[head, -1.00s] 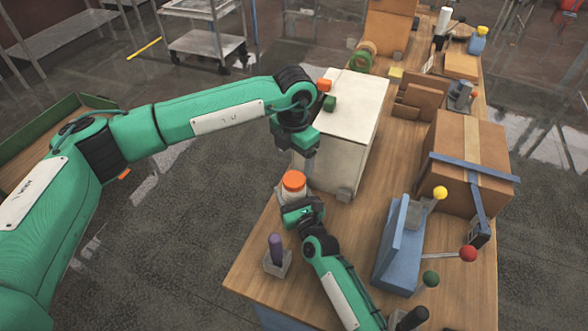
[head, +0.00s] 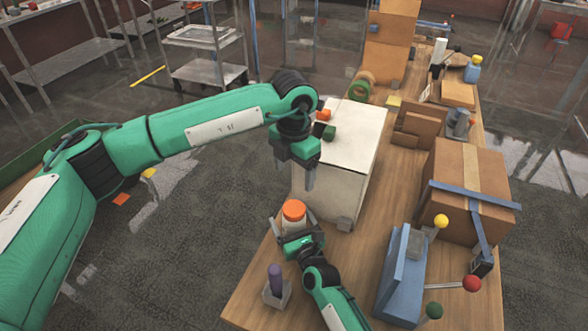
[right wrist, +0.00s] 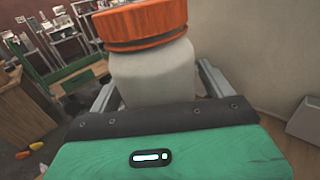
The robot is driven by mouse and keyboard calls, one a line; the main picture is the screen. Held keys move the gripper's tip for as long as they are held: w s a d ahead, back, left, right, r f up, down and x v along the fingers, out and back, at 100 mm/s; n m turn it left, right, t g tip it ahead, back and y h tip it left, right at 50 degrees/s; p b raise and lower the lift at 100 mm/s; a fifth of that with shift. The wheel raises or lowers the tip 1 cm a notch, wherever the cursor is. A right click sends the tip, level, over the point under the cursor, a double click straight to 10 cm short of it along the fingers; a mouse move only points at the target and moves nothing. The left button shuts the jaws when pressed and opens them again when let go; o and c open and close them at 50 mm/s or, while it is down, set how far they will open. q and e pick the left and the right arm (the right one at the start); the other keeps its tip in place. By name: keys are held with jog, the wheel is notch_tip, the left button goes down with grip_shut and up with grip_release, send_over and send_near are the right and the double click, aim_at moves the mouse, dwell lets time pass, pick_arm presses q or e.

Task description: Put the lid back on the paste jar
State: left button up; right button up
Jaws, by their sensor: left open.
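The paste jar (head: 292,223) is a pale jar standing upright near the table's left edge. An orange lid (head: 293,209) sits on its mouth, with a darker band under it in the right wrist view. My right gripper (head: 294,229) reaches in from below, its fingers on both sides of the jar body (right wrist: 153,75); whether they press on it is unclear. My left gripper (head: 295,174) is open and empty, above and behind the lid and apart from it, fingers pointing down, beside the white box.
A white box (head: 345,165) stands just behind the jar. A purple-handled piece in a grey block (head: 276,284) is in front. A blue lever stand (head: 402,270) and a strapped carton (head: 465,175) are to the right. Open floor lies left of the table.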

jog(key=shift+s+d+f, duration=0.1)
jog(key=shift+s+d, duration=0.1)
jog(key=shift+s, duration=0.3)
jog(key=b+v, duration=0.2)
jog(key=v, duration=1)
jog(key=shift+s+d, duration=0.2)
jog(key=shift+s, duration=0.15)
